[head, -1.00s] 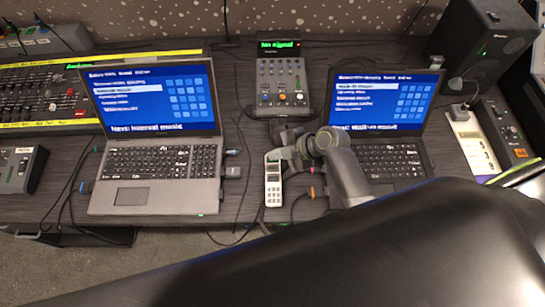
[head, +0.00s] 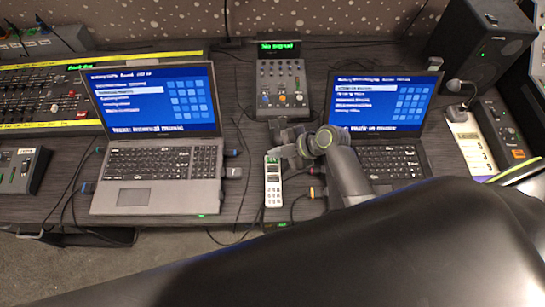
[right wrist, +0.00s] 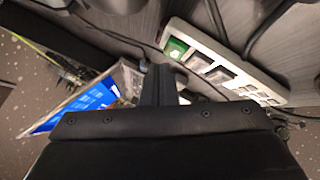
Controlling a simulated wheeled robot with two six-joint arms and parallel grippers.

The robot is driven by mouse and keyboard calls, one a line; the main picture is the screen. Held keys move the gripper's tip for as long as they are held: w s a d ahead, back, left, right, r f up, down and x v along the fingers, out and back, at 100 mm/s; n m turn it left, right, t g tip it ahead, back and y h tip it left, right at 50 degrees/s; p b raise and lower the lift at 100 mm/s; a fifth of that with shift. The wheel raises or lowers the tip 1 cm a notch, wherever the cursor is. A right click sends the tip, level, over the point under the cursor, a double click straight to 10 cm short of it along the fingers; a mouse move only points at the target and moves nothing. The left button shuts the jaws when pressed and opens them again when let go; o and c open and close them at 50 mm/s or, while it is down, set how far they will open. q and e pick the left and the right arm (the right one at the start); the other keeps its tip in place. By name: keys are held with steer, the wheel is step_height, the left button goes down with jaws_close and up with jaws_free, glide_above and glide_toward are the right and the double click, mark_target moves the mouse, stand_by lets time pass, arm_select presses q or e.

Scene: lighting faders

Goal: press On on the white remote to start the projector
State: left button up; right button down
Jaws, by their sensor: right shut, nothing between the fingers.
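The white remote (head: 273,187) lies on the dark desk between the two laptops, its long side pointing away from me. A green button at its far end shows in the right wrist view, where the remote (right wrist: 242,79) runs diagonally at upper right. My right gripper (head: 284,150) is shut and empty, with its fingers by the far end of the remote. In the right wrist view its fingertips (right wrist: 160,72) point just left of the remote, below the green button. I cannot tell how high they are above the desk. My left gripper is not in view.
A left laptop (head: 160,165) and a right laptop (head: 385,95) flank the remote. Behind it stands a small mixer (head: 282,85) with a green "No signal" display. Cables lie on both sides. A speaker (head: 480,45) stands at back right.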

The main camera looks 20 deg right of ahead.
mark_target(277, 160)
steer(key=shift+r+p, duration=2.1)
steer(key=shift+r, duration=0.5)
steer(key=shift+f, duration=0.1)
steer(key=shift+s, duration=0.1)
